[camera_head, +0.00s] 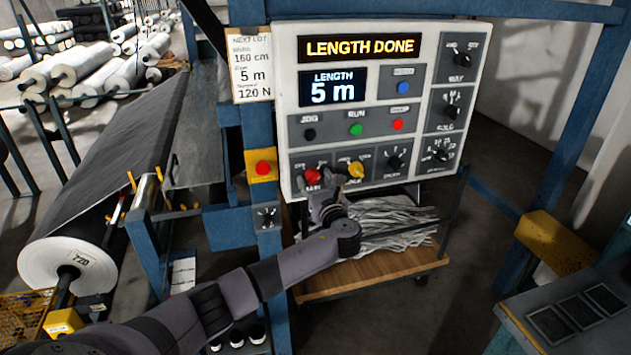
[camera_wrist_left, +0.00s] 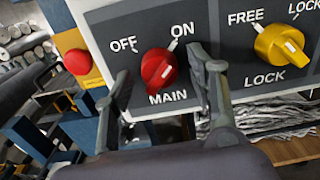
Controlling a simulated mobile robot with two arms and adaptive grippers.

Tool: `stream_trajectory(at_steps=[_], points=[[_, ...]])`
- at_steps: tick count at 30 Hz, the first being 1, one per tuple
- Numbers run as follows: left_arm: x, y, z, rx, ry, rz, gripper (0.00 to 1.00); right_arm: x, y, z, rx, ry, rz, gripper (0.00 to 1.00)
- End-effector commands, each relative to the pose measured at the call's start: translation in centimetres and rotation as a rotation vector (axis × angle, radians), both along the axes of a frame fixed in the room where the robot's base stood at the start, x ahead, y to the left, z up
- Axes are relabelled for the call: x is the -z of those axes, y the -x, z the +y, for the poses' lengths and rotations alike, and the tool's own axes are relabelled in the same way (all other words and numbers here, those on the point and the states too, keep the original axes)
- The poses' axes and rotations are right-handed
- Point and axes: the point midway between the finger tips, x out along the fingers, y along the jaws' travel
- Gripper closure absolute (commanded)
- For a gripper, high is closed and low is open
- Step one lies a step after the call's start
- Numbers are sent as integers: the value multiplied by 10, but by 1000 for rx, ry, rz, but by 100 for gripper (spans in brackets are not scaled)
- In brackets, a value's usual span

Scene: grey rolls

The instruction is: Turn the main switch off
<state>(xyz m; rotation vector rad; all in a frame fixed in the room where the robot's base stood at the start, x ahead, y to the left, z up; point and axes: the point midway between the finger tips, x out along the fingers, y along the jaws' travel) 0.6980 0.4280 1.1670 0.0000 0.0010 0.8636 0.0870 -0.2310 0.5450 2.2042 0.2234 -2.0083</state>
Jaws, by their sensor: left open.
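The main switch is a red knob (camera_head: 312,176) at the lower left of the white control panel. In the left wrist view the knob (camera_wrist_left: 158,68) sits above the word MAIN, between the labels OFF and ON, and its white mark slants up and right towards ON. My left gripper (camera_head: 322,186) is in front of the panel's lower left. In the left wrist view its open fingers (camera_wrist_left: 161,66) stand on either side of the knob, with gaps showing. Whether a fingertip touches the panel I cannot tell. My right gripper is not in view.
A yellow lock knob (camera_wrist_left: 280,45) is just right of the right finger. A red button on a yellow box (camera_head: 263,168) is to the left. Other panel controls are above, including a green button (camera_head: 356,130). A wooden cart (camera_head: 375,272) with grey strips stands below.

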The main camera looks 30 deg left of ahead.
Motion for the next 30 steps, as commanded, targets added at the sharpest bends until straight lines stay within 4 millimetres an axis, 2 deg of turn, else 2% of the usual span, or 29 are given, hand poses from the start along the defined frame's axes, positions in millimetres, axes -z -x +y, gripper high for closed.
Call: stream_trajectory(at_steps=[4,25,30], points=[[0,0,0,0,0,0,48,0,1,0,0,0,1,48],[0,0,0,0,-1,1,95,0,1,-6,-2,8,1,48],[1,0,0,0,3,-4,96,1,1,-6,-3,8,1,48]])
